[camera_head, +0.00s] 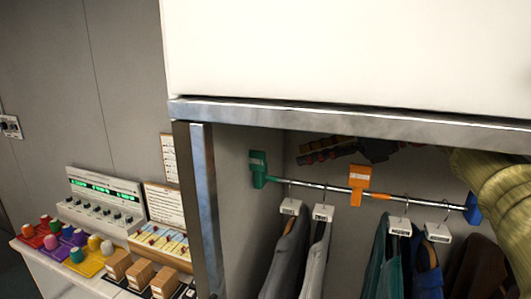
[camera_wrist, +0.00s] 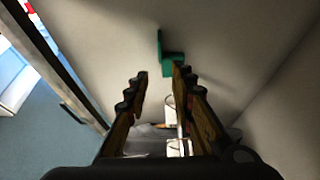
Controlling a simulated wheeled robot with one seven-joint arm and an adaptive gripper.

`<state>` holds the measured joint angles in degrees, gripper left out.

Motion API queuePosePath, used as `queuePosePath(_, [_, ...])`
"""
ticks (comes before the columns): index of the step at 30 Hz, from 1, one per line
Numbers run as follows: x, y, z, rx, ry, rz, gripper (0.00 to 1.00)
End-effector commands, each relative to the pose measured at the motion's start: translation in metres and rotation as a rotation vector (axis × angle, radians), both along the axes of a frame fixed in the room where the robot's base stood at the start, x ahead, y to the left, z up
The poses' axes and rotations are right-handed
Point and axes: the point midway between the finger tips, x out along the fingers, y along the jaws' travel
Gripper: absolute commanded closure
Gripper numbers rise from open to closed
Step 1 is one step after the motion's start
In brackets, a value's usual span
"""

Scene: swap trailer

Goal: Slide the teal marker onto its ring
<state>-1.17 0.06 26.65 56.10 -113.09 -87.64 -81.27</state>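The teal marker (camera_head: 258,163) is an upright tag at the left end of the hanging rail, close to the side wall. A teal band (camera_head: 272,180) shows on the rail just to its right; I cannot tell whether marker and band overlap. In the wrist view, the teal marker (camera_wrist: 162,47) is beyond my fingertips, with a teal block (camera_wrist: 173,66) beside it. My gripper (camera_wrist: 160,76) is open, with a gap between its fingers and nothing visibly held. In the head view, my gripper (camera_head: 303,150) is above the rail, right of the teal marker.
An orange marker (camera_head: 358,181) hangs mid-rail beside an orange band (camera_head: 381,197). A blue marker (camera_head: 473,208) is at the right end. Garments on hangers with white tags (camera_head: 291,207) hang below. A metal-edged cabinet front (camera_head: 340,119) borders the closet. A counter with boxes (camera_head: 140,274) stands left.

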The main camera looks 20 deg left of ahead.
Motion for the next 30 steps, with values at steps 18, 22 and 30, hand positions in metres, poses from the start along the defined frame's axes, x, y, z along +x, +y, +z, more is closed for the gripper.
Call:
queuePosePath(18, [0.008,0.104,-0.010,0.000,0.002,0.000,0.76])
queuePosePath(22, [0.009,0.109,-0.011,0.001,0.001,-0.002,0.76])
queuePosePath(30, [0.009,0.110,-0.011,0.001,0.001,-0.003,0.76])
